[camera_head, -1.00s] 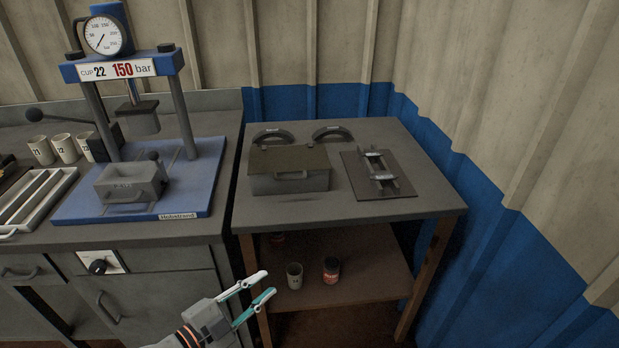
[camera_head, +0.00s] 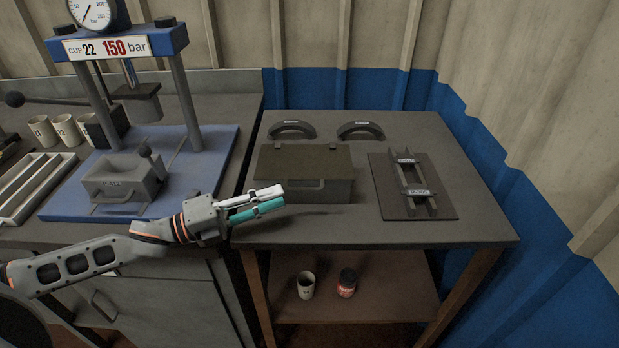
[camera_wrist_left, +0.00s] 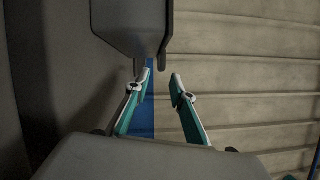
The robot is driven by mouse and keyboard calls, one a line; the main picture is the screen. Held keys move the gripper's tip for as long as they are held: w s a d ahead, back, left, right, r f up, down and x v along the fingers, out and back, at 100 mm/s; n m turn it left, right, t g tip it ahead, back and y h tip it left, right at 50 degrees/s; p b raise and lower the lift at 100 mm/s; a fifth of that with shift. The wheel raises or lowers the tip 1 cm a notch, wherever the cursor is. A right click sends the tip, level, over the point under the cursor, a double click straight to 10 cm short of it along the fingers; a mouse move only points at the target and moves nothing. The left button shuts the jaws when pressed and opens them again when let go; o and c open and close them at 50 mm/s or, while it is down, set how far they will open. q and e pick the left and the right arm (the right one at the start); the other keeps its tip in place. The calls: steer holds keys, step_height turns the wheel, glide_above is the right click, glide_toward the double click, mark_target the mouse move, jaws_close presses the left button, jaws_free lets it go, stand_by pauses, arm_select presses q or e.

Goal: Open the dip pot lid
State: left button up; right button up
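The dip pot (camera_head: 338,191) is a grey box on the side table, with a handle (camera_head: 306,184) on its front. Its flat dark lid (camera_head: 300,160) lies shut on top. My left gripper (camera_head: 281,197) is at the pot's front left, above the table's front edge, with its fingers pointing right. The left wrist view shows the gripper (camera_wrist_left: 162,78) open, with an empty gap between the fingertips. A dark grey body, probably the pot (camera_wrist_left: 128,25), is just past the fingertips there. Contact cannot be told. My right gripper is not in view.
Two curved brake shoes (camera_head: 292,130) (camera_head: 361,131) lie behind the pot. A dark plate with a rail fixture (camera_head: 440,205) lies to its right. The blue-based press (camera_head: 75,205) stands left. A cup (camera_head: 306,285) and a can (camera_head: 347,283) stand on the lower shelf.

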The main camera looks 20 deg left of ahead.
mark_target(303, 190)
arm_select(q)
steer(key=shift+w+d+r, duration=0.1)
steer(key=shift+d, duration=0.05)
steer(key=shift+w+d+r, duration=0.2)
steer(key=shift+w+d, duration=0.15)
steer(key=shift+d, duration=0.4)
steer(key=x, duration=0.4)
steer(key=shift+w+d, duration=0.15)
steer(key=shift+w+d+f+p, duration=0.1)
steer(key=shift+w+d+p, duration=0.25)
steer(key=shift+d, duration=0.1)
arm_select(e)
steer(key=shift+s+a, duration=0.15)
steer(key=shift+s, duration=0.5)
arm_select(q)
jaws_close()
